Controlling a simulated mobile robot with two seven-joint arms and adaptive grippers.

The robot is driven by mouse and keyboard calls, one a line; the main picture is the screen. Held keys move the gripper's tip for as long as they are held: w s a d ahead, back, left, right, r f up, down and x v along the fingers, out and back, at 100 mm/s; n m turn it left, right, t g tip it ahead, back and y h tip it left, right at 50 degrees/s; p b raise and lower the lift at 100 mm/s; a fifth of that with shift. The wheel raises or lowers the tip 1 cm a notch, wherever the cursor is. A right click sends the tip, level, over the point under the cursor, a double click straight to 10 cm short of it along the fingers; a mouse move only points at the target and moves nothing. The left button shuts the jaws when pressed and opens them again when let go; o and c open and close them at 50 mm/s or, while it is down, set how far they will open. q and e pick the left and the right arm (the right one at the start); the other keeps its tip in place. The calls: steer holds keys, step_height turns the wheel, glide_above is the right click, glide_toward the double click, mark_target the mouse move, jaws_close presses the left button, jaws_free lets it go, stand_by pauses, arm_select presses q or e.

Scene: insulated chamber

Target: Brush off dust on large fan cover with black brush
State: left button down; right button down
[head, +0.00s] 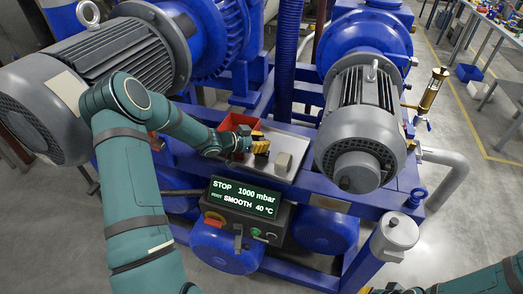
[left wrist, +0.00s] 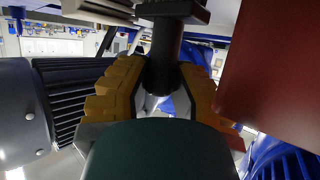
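My left gripper (head: 262,144) has yellow fingers and is low over the metal plate, beside a red box. In the left wrist view its fingers (left wrist: 160,85) lie close on both sides of a dark upright handle and look shut on it. This is the black brush (left wrist: 163,50), with a wider dark part at its top; its bristles cannot be made out. The large fan cover (head: 38,112) is the grey rounded end of the big motor at the left, well away from the gripper. Dust cannot be made out on it.
The red box (head: 226,121) is right beside the left gripper; its wall fills the right of the left wrist view. A small beige block (head: 283,161) sits on the metal plate (head: 300,142). A smaller grey motor (head: 357,140) stands right. A control panel (head: 243,197) hangs in front.

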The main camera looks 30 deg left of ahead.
stand_by(0.6)
arm_select(q)
step_height(320, 180, up, 6)
steer(key=p, duration=0.5)
